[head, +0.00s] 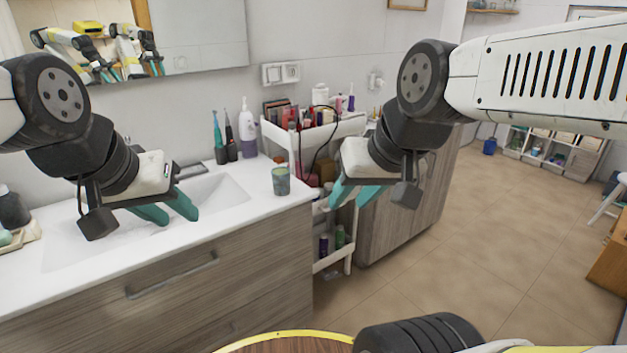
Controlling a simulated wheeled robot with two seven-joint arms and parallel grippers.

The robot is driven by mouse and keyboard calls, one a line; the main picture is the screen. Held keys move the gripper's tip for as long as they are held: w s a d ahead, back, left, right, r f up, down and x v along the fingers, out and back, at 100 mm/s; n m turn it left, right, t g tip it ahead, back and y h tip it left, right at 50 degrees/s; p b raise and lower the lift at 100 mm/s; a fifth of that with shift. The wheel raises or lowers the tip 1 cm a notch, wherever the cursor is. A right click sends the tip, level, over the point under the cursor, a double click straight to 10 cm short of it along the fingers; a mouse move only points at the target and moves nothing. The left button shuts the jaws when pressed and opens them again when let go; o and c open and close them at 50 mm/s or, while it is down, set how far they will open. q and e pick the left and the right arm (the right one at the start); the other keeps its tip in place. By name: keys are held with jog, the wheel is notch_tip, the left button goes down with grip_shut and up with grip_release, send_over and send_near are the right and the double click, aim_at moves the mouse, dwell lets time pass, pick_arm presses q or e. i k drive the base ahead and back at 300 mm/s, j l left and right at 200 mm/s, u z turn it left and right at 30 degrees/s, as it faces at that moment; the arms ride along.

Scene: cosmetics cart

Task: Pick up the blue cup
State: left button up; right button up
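A small cup (281,181) stands upright on the white countertop near its right front corner. It looks muted blue-green to grey, with a darker inside. My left gripper (180,219) is over the sink, left of the cup, with its teal fingers apart and nothing between them. My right gripper (348,206) is to the right of the cup, past the counter's end and in front of the cart. Its teal fingers are apart and it looks empty. Neither gripper appears to touch the cup.
The white counter (238,219) has a sink with a faucet (190,171). A white cart (335,264) with cosmetics stands right of the counter. A blue bin (489,146) is far off on the floor.

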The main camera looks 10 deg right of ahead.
aim_at(281, 182)
jog(key=z, duration=0.1)
jog(key=u, duration=1)
jog(key=k+l, duration=0.1)
jog(key=l, duration=0.3)
jog(key=k+l, duration=0.1)
jog(key=l, duration=0.25)
jog(key=z, duration=0.05)
